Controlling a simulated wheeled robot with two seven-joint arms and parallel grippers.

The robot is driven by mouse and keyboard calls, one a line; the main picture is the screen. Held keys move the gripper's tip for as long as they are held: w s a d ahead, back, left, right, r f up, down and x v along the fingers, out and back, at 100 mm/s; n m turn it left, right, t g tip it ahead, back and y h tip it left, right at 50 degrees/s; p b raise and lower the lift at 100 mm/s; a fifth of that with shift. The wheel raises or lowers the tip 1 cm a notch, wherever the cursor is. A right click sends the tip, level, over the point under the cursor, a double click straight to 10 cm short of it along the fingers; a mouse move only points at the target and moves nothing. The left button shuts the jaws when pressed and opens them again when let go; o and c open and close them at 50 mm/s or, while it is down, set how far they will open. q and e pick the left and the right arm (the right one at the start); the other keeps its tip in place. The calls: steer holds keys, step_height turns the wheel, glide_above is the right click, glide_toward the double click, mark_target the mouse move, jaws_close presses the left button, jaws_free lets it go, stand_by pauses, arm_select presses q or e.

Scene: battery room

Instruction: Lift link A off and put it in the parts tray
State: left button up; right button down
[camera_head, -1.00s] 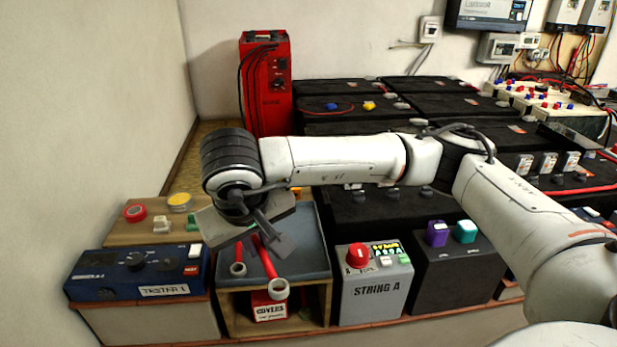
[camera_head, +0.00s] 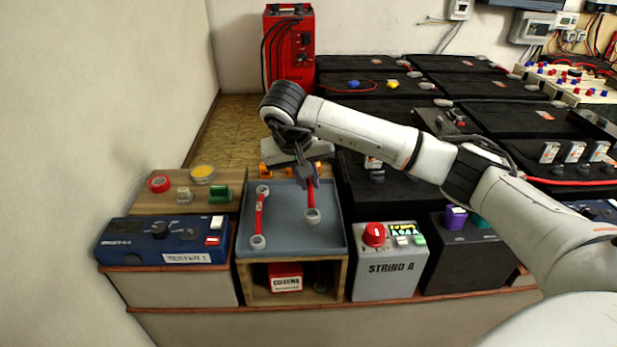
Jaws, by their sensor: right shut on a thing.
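My right gripper (camera_head: 306,175) hangs over the far right part of the blue-grey parts tray (camera_head: 290,238), jaws pointing down. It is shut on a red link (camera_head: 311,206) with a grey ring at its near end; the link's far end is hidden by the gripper. I cannot tell whether this link touches the tray floor, and no letter shows on it. Another red link (camera_head: 259,215) with grey ring ends lies in the left part of the tray, apart from the gripper. A small purple piece shows beside the jaws. My left gripper is not in view.
A blue tester (camera_head: 165,242) stands left of the tray and the grey String A box (camera_head: 390,262) right of it. A red box marked Covers (camera_head: 286,278) sits below the tray. Black battery blocks (camera_head: 385,115) fill the back. The tray's near middle is clear.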

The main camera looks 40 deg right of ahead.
step_height(320, 180, down, 4)
steer(key=b, duration=0.2)
steer(key=shift+b, duration=0.35)
steer(key=shift+f, duration=0.15)
steer(key=shift+f+b, duration=0.3)
steer(key=shift+f, duration=0.8)
steer(key=shift+f, duration=0.3)
steer(key=shift+a, duration=0.1)
steer(key=c, duration=1.7)
jaws_free()
steer(key=shift+o, duration=0.4)
steer(key=shift+s, duration=0.1)
steer(key=o, duration=0.3)
